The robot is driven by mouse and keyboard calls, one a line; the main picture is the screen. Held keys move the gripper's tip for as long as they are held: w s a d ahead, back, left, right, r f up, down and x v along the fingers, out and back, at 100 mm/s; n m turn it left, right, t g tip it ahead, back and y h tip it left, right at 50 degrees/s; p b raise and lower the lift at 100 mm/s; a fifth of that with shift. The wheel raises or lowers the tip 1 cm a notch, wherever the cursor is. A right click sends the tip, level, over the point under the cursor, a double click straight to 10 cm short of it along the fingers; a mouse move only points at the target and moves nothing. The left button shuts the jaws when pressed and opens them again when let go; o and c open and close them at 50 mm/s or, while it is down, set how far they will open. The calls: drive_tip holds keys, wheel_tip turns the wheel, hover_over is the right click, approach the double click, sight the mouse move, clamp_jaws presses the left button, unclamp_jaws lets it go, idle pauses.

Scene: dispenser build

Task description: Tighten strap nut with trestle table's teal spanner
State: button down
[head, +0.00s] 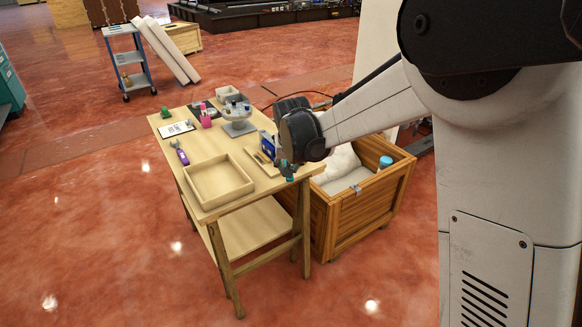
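The wooden trestle table (215,139) stands left of the picture's middle, with a lower shelf. My arm reaches over its right edge. My gripper (287,171) is low over the table's front right corner, small and partly hidden by my wrist. A dark teal shape shows at its tip; I cannot tell whether this is the teal spanner or part of the gripper. A tool with a purple handle (182,156) lies at the table's left edge. I cannot make out the strap nut.
An empty shallow wooden tray (222,198) fills the table's front. A blue item (267,146), a grey stand (238,128), a pink cup (206,119) and a clipboard (176,128) stand or lie behind. An open wooden crate (352,220) stands right of the table. Floor at left is clear.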

drive_tip(key=shift+s+a+m+h, duration=0.1)
drive_tip(key=shift+a+m+h, duration=0.2)
drive_tip(key=shift+a+m, duration=0.45)
drive_tip(key=shift+a+m+h, duration=0.4)
drive_tip(key=shift+a+m, duration=0.65)
drive_tip(key=shift+a, duration=0.1)
drive_tip(key=shift+d, duration=0.1)
drive_tip(key=shift+d+n, duration=0.5)
drive_tip(key=shift+r, duration=0.15)
drive_tip(key=shift+r+p, duration=0.85)
drive_tip(key=shift+r, duration=1.05)
